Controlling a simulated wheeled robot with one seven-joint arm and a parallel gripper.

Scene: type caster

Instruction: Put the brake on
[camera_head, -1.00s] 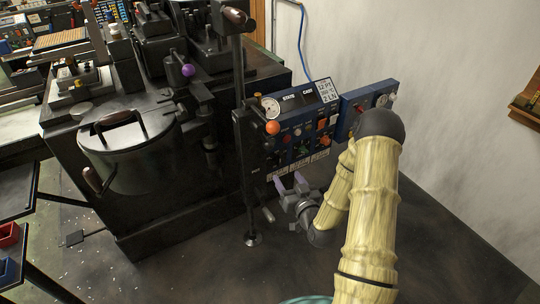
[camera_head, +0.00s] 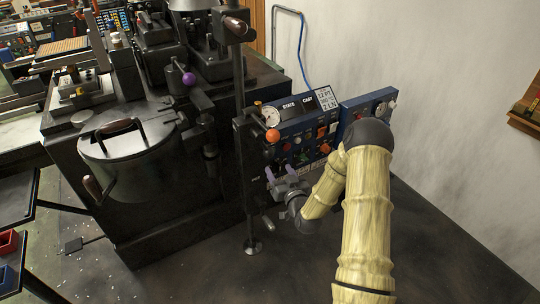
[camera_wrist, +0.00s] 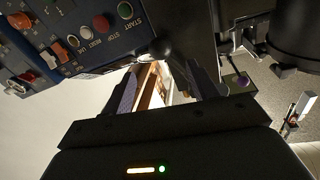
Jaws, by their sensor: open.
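A dark blue control panel (camera_head: 335,130) with buttons, switches and a gauge stands on the machine's right side. An orange ball knob (camera_head: 272,135) sticks out at its left edge. My gripper (camera_head: 280,177) is open and empty, just below the panel's lower left part. In the wrist view the fingers (camera_wrist: 165,78) are spread, with a black ball knob (camera_wrist: 160,48) beyond the tips, near the gap between them. It looks apart from the fingers. The START button (camera_wrist: 125,10) shows beside it. I cannot tell which control is the brake.
The black casting machine (camera_head: 170,200) with a round lidded pot (camera_head: 125,165) fills the left. A crank handle (camera_head: 266,220) hangs on the post below my gripper. A white wall (camera_head: 450,60) stands to the right.

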